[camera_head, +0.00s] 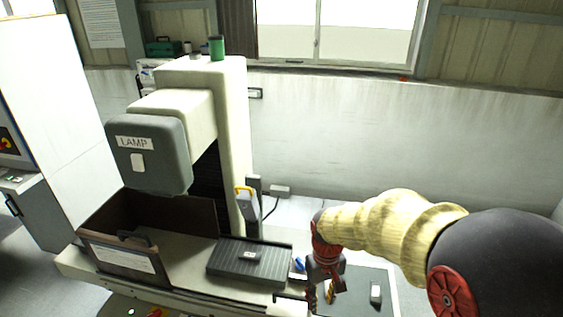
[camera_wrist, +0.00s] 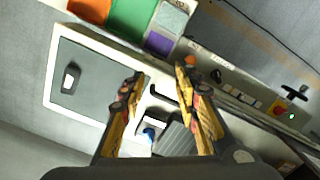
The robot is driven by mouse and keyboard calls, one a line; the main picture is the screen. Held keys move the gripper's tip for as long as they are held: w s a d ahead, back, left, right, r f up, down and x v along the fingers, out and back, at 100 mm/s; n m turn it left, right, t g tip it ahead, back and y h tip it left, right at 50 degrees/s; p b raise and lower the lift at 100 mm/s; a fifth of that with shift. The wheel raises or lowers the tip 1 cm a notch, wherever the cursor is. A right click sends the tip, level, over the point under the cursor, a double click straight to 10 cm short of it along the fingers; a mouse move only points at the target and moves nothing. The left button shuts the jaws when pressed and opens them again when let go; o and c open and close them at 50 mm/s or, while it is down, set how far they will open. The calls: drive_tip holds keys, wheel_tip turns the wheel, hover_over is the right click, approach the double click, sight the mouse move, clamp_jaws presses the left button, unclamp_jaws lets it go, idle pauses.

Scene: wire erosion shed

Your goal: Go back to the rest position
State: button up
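My gripper (camera_head: 328,292) hangs from the arm at the lower middle of the head view, pointing down beside the machine's bed and over the near edge of a grey mat. In the wrist view my gripper (camera_wrist: 160,80) shows its two yellow and black fingers well apart. Nothing is held between them; a black handle and pale surface show in the gap, and how far below they lie is unclear.
The machine (camera_head: 229,130) with its "LAMP" head (camera_head: 147,160) stands left of my arm. A grey ribbed block (camera_head: 230,262) lies on its bed. The grey mat (camera_head: 352,285) carries a small pale block (camera_head: 376,292). Open space lies above my arm before the wall.

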drive_tip(key=s+d+r+m+t+b, duration=0.1)
drive_tip(key=s+d+r+t+b, duration=0.2)
drive_tip(key=s+b, duration=0.3)
drive_tip(key=s+d+r+m+t+b, duration=0.2)
drive_tip(key=s+d+r+t+b, duration=0.1)
drive_tip(key=s, duration=0.7)
drive_tip(key=d+r+b, duration=0.1)
drive_tip(key=d+b, duration=0.1)
drive_tip(key=b, duration=0.1)
drive_tip(key=shift+s+r+m, duration=0.25)
drive_tip(key=shift+s+m, duration=0.05)
drive_tip(key=shift+s, duration=0.1)
